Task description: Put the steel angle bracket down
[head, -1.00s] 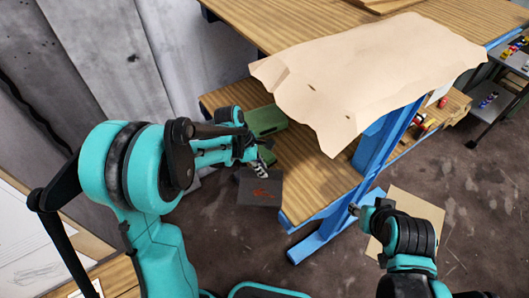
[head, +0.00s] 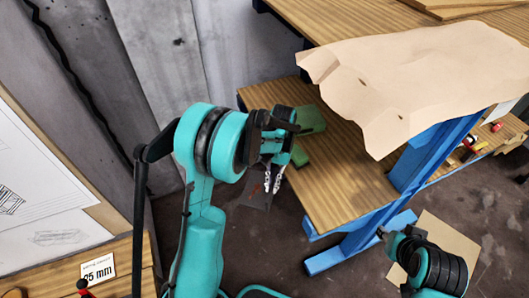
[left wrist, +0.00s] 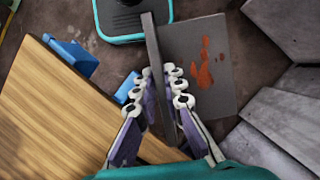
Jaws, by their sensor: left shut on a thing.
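The steel angle bracket is a dark grey L-shaped piece with a rust-red patch on one flange. In the head view the bracket (head: 257,194) hangs below my left gripper (head: 275,178), off the left edge of the low wooden shelf. In the left wrist view my left gripper (left wrist: 161,88) is shut on the upright flange of the bracket (left wrist: 215,72), with the flange between its fingers. The stained flange spreads to the right, with floor and wall panels beyond it. My right gripper (head: 384,234) is at lower right; its fingers are too small to read.
The low shelf (head: 345,185) holds a green box (head: 311,119) near its back; its front part is bare. A blue frame (head: 425,160) supports the upper table (head: 360,25) and its brown sheet (head: 430,75). A drawing board (head: 40,190) stands at left.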

